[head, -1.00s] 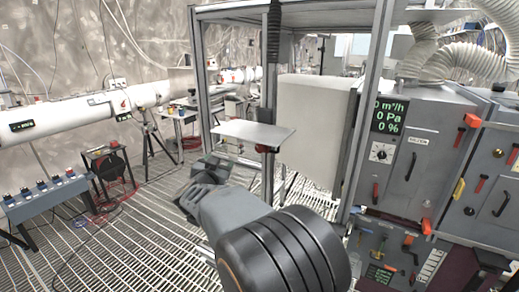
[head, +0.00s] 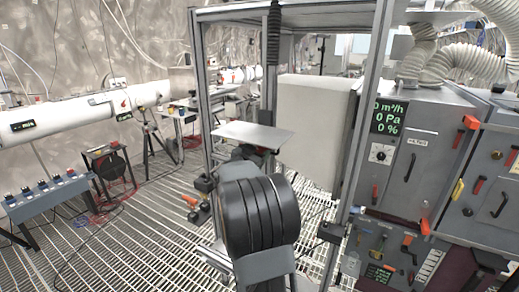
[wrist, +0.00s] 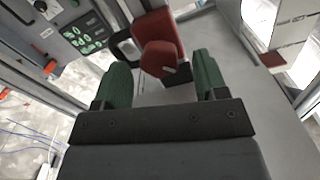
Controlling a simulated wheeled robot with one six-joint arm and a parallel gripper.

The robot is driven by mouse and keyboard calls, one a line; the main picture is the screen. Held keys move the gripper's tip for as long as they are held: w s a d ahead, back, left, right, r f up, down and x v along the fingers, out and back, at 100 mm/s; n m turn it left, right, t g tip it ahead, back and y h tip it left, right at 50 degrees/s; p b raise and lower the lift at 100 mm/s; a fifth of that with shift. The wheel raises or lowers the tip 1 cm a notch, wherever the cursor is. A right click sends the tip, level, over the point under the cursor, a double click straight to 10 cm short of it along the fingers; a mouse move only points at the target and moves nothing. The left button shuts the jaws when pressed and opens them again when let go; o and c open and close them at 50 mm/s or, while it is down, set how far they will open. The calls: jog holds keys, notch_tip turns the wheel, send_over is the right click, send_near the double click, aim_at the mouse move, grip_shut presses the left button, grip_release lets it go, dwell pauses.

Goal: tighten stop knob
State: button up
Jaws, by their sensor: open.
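In the wrist view, a red knob (wrist: 158,60) sits at the front of a red block (wrist: 157,26) against a grey surface. My gripper (wrist: 160,66) is open, its two green-padded fingers apart on either side of the knob. I see a gap on each side, with the right finger closer to the red part. Whether either finger touches it is not clear. In the head view my arm reaches up under the small grey shelf plate (head: 250,135) on the metal frame. My own wrist hides most of the gripper and knob there.
The metal frame's posts (head: 350,150) and a white box (head: 316,125) stand right of my arm. A grey cabinet (head: 425,165) with a display is further right. A dark device with an orange handle (head: 190,200) sits left of my arm.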

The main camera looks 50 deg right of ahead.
jog(key=shift+x, duration=1.05)
jog(key=c, duration=0.9)
